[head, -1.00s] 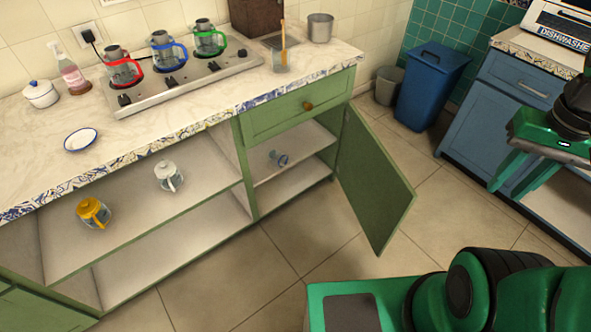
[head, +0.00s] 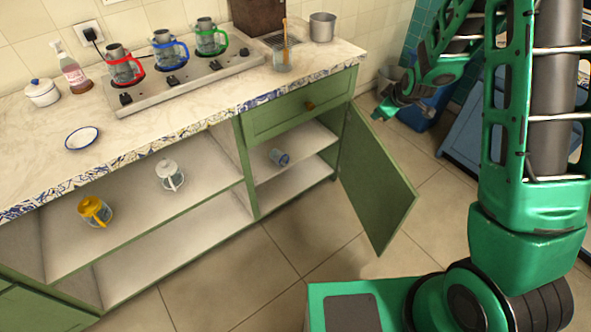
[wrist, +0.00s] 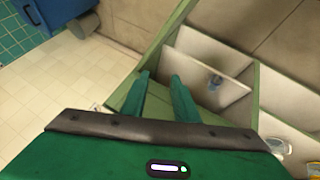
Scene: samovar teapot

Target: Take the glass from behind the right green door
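The right green door (head: 375,185) stands wide open, swung out over the floor. Behind it, a small bluish glass (head: 279,157) lies on its side on the upper shelf of the right compartment. The glass also shows small in the wrist view (wrist: 214,82), beyond and right of the fingertips. My gripper (head: 384,110) is up beside the open door's top outer side, apart from the glass. In the wrist view my gripper (wrist: 160,76) has its two green fingers spread with nothing between them, over the green door edge.
The counter (head: 215,104) carries a stove with several glass teapots. A yellow-topped teapot (head: 95,211) and a white-topped one (head: 170,175) stand on the left shelf. A blue bin (head: 420,118) and blue cabinet are at the right. The floor before the door is clear.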

